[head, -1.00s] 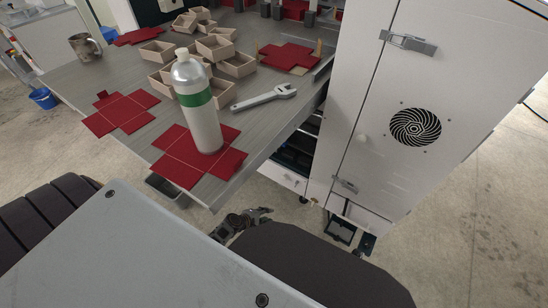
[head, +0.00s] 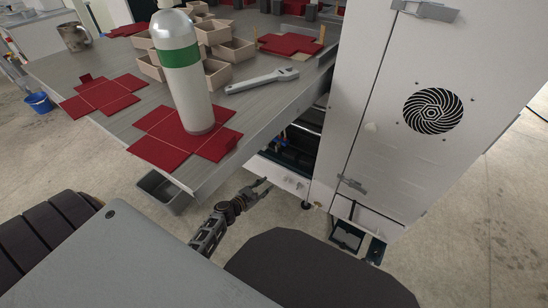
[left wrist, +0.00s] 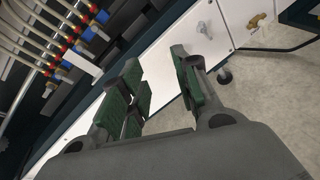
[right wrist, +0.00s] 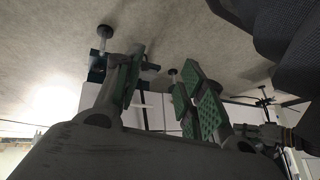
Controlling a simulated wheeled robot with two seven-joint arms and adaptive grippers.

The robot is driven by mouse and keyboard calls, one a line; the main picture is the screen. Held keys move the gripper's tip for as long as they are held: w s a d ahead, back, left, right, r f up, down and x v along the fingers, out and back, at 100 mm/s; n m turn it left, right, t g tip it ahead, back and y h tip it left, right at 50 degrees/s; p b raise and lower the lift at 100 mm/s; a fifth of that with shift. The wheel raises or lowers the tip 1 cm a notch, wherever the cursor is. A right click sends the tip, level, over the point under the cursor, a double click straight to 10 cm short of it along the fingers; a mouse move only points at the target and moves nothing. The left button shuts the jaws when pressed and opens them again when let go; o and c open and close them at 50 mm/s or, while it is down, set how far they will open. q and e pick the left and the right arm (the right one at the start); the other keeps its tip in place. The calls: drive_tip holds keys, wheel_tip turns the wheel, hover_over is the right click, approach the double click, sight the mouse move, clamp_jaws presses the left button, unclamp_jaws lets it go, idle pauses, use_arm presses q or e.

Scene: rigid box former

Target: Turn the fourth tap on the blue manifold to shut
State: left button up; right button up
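Red and blue fittings (left wrist: 75,42) with several pale hoses show at the upper left of the left wrist view, inside a dark open bay. The blue manifold cannot be told apart clearly there, nor which tap is the fourth. My left gripper (left wrist: 155,58) is open and empty, its green-padded fingers apart in front of the white panel below the bay. In the head view my left gripper (head: 260,188) is beside the table's underside, near that bay. My right gripper (right wrist: 163,60) is open and empty in the right wrist view and hidden in the head view.
A white panel (left wrist: 170,62) carries a silver knob (left wrist: 203,28); a brass valve (left wrist: 257,20) is further right. The table (head: 235,112) holds a bottle (head: 188,85), a wrench (head: 262,80) and red box blanks (head: 165,150). A tall white cabinet (head: 365,120) stands right.

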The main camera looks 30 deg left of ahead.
use_arm(q)
drive_tip(key=w+a+r+n+t+y+b, duration=0.1)
drive_tip(key=w+a+r+n+t+b, duration=0.2)
drive_tip(key=a+r+n+b, duration=0.1)
drive_tip(key=shift+a+r+n+y+b, duration=0.35)
drive_tip(key=shift+a+n+b, duration=0.35)
drive_tip(key=shift+n, duration=0.3)
use_arm(e)
drive_tip(key=shift+w+a+r+t+y, duration=0.25)
drive_tip(key=shift+a+r, duration=0.15)
drive_tip(key=shift+r, duration=0.15)
drive_tip(key=shift+w+a+r+t+y, duration=0.15)
drive_tip(key=shift+w+a+r+y, duration=0.15)
drive_tip(key=shift+r, duration=0.25)
use_arm(q)
drive_tip(key=shift+w+d, duration=0.1)
